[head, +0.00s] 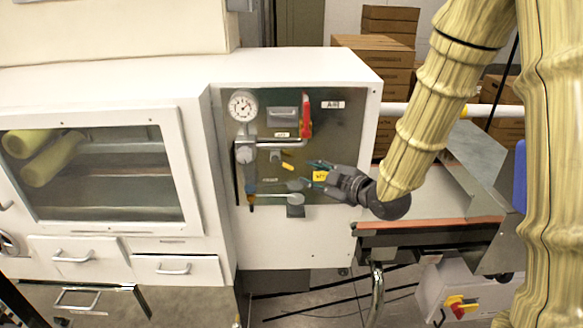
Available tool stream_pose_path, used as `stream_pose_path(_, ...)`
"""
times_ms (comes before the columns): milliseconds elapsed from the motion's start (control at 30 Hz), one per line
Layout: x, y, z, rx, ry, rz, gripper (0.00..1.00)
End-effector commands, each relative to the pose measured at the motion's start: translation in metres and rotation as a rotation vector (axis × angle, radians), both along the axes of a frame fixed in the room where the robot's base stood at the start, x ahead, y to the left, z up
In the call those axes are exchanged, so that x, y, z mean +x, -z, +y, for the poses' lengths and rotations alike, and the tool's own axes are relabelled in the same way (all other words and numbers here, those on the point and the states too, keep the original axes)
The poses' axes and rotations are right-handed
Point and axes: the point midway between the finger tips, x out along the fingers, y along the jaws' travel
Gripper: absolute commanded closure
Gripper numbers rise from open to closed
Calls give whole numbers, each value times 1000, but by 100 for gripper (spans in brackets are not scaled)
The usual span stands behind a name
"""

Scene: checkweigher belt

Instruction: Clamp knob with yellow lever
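A small yellow lever (287,166) shows on the recessed panel in the head view, beside a small grey knob-like part (275,156). Which part it clamps is too small to tell. My gripper (309,173) is in front of the panel, right of and slightly below the yellow lever. It points left, with its teal-tipped fingers spread apart. A yellow label (320,176) shows between the fingers, behind them. I see no contact between the fingers and the lever.
A conveyor (430,205) stands at the right. A white cabinet with drawers (75,252) stands left.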

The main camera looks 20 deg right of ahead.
Motion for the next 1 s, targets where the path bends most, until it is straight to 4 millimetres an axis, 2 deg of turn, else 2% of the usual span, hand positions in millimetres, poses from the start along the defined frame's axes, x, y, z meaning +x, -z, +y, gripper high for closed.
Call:
stream_pose_path(700,78,22,30,0,0,2,66)
stream_pose_path(1000,91,26,34,1,0,0,66)
